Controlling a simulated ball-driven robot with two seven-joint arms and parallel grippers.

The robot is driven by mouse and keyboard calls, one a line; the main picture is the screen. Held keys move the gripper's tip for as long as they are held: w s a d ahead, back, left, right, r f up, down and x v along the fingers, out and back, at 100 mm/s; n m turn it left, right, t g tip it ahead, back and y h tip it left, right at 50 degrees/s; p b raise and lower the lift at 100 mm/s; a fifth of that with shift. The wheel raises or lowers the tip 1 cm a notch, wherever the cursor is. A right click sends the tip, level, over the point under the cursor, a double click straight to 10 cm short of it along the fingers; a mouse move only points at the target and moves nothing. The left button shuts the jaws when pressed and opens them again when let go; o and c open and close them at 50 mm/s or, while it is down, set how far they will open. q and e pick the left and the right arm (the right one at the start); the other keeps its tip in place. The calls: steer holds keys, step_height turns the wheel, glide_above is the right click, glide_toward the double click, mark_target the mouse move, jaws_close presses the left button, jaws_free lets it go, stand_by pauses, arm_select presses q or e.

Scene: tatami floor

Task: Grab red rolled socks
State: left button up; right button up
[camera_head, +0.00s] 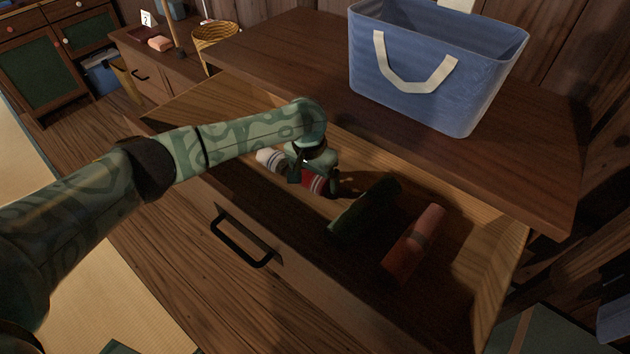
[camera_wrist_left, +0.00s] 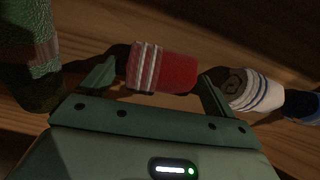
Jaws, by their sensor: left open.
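The red rolled socks (camera_head: 313,182), with white stripes at one end, lie in the open drawer. In the left wrist view the red rolled socks (camera_wrist_left: 176,73) sit between the two fingers of my left gripper (camera_wrist_left: 160,84). In the head view my left gripper (camera_head: 316,172) reaches down into the drawer over the socks and partly hides them. Its jaws are open, one finger near each end of the socks. I cannot tell whether a finger touches them. My right gripper is not in view.
White striped rolled socks (camera_head: 268,158) lie left of the red ones. A dark green roll (camera_head: 366,210) and a reddish banded roll (camera_head: 414,243) lie to the right. The wooden drawer has a black handle (camera_head: 240,240). A blue basket (camera_head: 430,75) stands on the top above.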

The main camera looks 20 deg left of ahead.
arm_select(q)
steer(key=shift+r, duration=0.1)
steer(key=c, duration=1.1)
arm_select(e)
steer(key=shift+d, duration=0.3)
arm_select(q)
steer(key=shift+o, duration=0.2)
steer(key=shift+s, duration=0.1)
